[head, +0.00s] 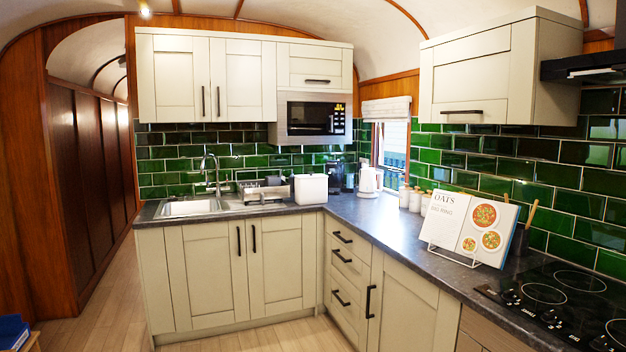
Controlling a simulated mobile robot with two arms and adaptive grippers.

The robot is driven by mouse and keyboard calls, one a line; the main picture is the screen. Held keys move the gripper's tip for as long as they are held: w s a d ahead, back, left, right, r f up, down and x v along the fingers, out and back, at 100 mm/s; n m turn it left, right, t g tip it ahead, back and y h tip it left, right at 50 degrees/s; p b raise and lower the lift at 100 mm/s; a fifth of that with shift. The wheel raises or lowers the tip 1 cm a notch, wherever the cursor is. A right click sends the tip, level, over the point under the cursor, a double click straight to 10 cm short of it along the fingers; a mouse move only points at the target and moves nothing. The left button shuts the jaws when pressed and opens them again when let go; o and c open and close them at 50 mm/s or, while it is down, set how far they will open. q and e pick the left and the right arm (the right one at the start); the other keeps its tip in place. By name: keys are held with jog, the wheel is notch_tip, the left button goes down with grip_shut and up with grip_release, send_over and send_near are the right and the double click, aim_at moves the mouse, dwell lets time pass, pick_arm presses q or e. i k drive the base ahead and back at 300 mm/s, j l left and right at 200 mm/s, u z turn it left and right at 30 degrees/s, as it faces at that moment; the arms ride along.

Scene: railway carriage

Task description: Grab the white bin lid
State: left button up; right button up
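A white box-shaped bin (311,190) stands upright on the dark worktop, near the inner corner and right of the sink. Its flat white lid (310,177) appears to lie on top of it; at this size the seam between them is hard to make out. Neither of my grippers shows in the head view.
A sink (193,207) and dish rack (264,193) are left of the bin. A dark appliance (342,178), white kettle (370,182) and white canisters (415,199) stand right of it. A recipe book (470,228) and hob (560,300) are nearer. Wooden floor (245,336) is clear before the cabinets.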

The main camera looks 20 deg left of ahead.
aim_at(311, 175)
jog(key=i+j+u, duration=0.25)
jog(key=i, duration=0.15)
jog(key=i+j+u, duration=0.1)
jog(key=i+u, duration=0.2)
jog(key=i+j+u, duration=0.1)
jog(key=i, duration=0.95)
jog(key=i+j+u, duration=0.1)
jog(key=i, duration=0.9)
jog(key=j, duration=0.1)
